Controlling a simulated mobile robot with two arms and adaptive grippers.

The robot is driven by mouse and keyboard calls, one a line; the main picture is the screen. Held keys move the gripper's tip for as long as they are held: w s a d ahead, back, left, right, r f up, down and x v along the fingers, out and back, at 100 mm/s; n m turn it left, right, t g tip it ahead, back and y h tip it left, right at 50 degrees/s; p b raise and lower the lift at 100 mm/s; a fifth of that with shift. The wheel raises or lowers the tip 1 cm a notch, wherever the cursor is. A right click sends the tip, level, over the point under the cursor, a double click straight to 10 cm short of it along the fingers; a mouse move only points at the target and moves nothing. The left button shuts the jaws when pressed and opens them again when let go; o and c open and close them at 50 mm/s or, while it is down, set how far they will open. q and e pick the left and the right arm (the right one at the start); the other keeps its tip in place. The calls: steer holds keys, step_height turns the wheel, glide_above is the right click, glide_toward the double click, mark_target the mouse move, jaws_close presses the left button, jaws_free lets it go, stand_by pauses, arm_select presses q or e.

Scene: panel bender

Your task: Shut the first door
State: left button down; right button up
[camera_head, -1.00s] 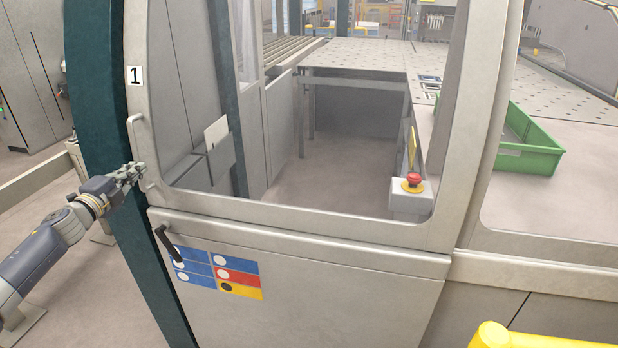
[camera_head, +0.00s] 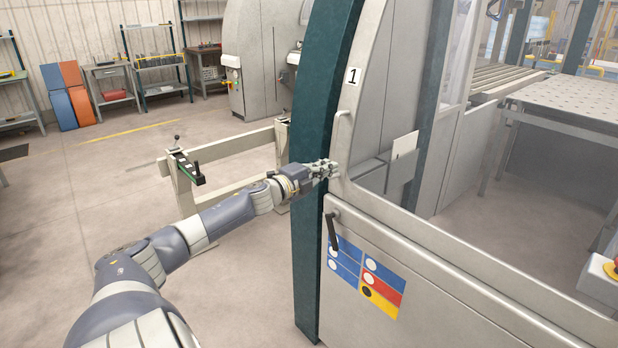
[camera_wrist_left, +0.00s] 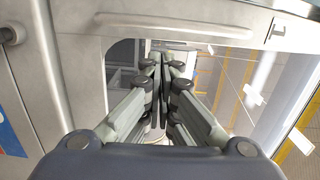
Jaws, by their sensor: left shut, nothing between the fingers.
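The first door (camera_head: 362,200) is a pale metal door with a large window, marked with a "1" label (camera_head: 353,76). Its left edge lies along a dark teal post (camera_head: 318,110); I see no clear gap there. A pale bar handle (camera_head: 338,130) is on the door's left edge, and a black lever (camera_head: 332,232) is lower down. My left gripper (camera_head: 332,168) is at the door's left edge, just below the bar handle, shut and empty. In the left wrist view the shut fingers (camera_wrist_left: 165,65) point across the window opening; contact with the door cannot be told. My right gripper is not in view.
A low beige rail frame (camera_head: 225,150) stands behind my left arm. Shelves, workbenches (camera_head: 112,85) and a grey cabinet (camera_head: 262,60) are at the back. A perforated table (camera_head: 580,98) is inside the machine.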

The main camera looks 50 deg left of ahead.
arm_select(q)
steer(key=s+d, duration=0.1)
steer(key=s, duration=0.6)
steer(key=shift+r, duration=0.25)
steer(key=shift+w, duration=0.1)
